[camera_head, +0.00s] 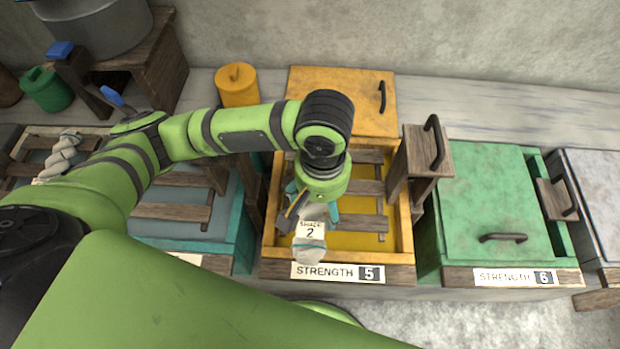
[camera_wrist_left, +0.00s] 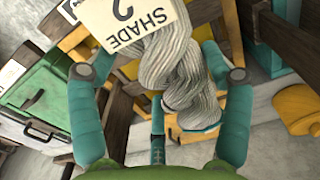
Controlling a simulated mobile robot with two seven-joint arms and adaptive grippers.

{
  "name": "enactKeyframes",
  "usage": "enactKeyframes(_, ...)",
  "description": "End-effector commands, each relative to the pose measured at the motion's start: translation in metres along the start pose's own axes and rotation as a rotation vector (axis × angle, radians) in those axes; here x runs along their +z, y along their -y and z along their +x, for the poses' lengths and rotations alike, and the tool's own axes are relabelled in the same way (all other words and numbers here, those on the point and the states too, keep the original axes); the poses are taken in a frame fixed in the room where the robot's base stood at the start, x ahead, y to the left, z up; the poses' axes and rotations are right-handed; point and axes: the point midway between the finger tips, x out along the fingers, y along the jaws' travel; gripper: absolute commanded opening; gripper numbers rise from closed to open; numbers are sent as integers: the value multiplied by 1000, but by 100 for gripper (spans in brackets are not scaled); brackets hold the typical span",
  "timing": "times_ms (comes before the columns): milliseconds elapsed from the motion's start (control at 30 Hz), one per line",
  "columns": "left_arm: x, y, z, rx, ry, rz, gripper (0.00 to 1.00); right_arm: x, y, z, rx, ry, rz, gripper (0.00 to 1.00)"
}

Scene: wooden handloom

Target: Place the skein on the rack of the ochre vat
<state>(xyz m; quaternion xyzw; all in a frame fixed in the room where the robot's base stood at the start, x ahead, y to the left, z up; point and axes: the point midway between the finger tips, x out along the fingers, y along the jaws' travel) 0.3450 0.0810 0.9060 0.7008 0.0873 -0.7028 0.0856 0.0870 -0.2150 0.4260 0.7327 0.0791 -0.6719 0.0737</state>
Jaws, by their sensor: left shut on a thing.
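The ochre vat (camera_head: 405,230) stands open in the head view, with its ochre lid (camera_head: 340,90) at the back and a "STRENGTH 5" label on its front. Its rack of brown wooden slats (camera_head: 366,188) lies over yellow dye. My left gripper (camera_head: 313,208) points down over the vat's left front part. It is shut on the pale grey twisted skein (camera_head: 310,251), which carries a "SHADE 2" tag. The skein (camera_wrist_left: 185,65) also shows between the fingers in the wrist view. I cannot tell whether it touches the rack. My right gripper is out of view.
A green vat (camera_head: 490,200) marked "STRENGTH 6" is covered, to the right. A wooden block with a black handle (camera_head: 420,165) stands at the ochre vat's right edge. A blue vat (camera_head: 240,235) with slats lies left. Another skein (camera_head: 62,155) rests farther left.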

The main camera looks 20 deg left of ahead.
Motion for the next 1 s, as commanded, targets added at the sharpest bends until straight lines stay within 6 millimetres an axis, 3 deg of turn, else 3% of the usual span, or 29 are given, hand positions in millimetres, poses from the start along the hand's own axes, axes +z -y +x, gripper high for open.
enactKeyframes(167,-3,-3,-2,-2,0,-37,41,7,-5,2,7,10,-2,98)
enactKeyframes(633,-96,16,55,-1,1,-39,41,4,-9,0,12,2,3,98)
enactKeyframes(833,-108,18,66,0,1,-35,41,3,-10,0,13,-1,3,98)
enactKeyframes(1000,-108,19,90,-2,2,-34,41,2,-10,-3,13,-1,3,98)
